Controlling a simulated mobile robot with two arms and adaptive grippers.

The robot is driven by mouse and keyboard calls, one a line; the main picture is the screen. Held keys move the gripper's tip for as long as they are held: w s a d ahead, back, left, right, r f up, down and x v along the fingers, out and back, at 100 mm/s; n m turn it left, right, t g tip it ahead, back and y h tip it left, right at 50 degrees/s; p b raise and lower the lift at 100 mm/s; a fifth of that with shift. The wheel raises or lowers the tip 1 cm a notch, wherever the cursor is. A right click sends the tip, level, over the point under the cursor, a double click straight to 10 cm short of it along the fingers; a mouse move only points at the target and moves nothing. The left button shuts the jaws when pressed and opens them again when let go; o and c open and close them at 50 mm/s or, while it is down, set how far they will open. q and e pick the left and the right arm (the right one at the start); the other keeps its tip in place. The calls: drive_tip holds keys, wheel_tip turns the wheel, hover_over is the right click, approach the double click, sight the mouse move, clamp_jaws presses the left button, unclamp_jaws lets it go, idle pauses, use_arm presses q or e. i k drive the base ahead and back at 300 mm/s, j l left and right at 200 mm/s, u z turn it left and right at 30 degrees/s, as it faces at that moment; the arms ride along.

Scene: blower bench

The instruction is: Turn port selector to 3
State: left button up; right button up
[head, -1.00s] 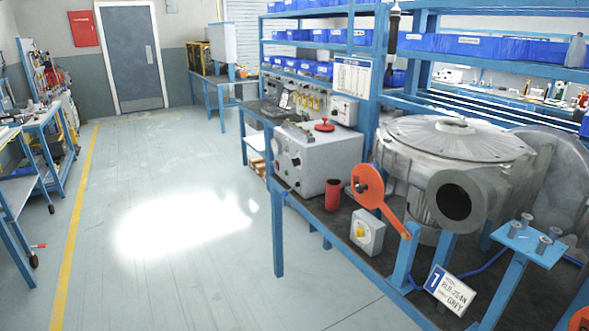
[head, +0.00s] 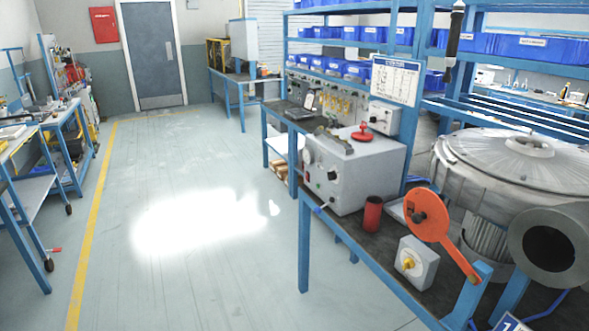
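No label reading "port selector" is legible, so I cannot tell which control it is. A small light grey box (head: 417,262) with a yellow knob (head: 408,263) stands near the bench's front edge. An orange disc with a long lever arm (head: 430,215) stands just behind it, the lever slanting down to the right. A larger grey box (head: 352,172) has a red knob (head: 362,133) on top and dark knobs on its front. Number markings are too small to read. Neither of my grippers is in view.
A red cylinder (head: 373,212) stands on the dark bench top (head: 385,247) by the large box. A big metal blower housing (head: 530,165) with a round opening fills the right side. Blue bins (head: 357,70) line the shelves. The floor (head: 240,285) left of the bench is clear.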

sight(333, 175)
drive_tip(key=i+j+u, duration=0.35)
drive_tip(key=i, duration=0.45)
drive_tip(key=i+u, duration=0.3)
drive_tip(key=i, duration=0.55)
drive_tip(key=i+z, duration=0.4)
drive_tip(key=i+j+z, duration=0.2)
drive_tip(key=z, duration=0.15)
drive_tip(key=i+j+z, duration=0.25)
drive_tip(key=z, duration=0.15)
drive_tip(key=i+j+z, duration=0.4)
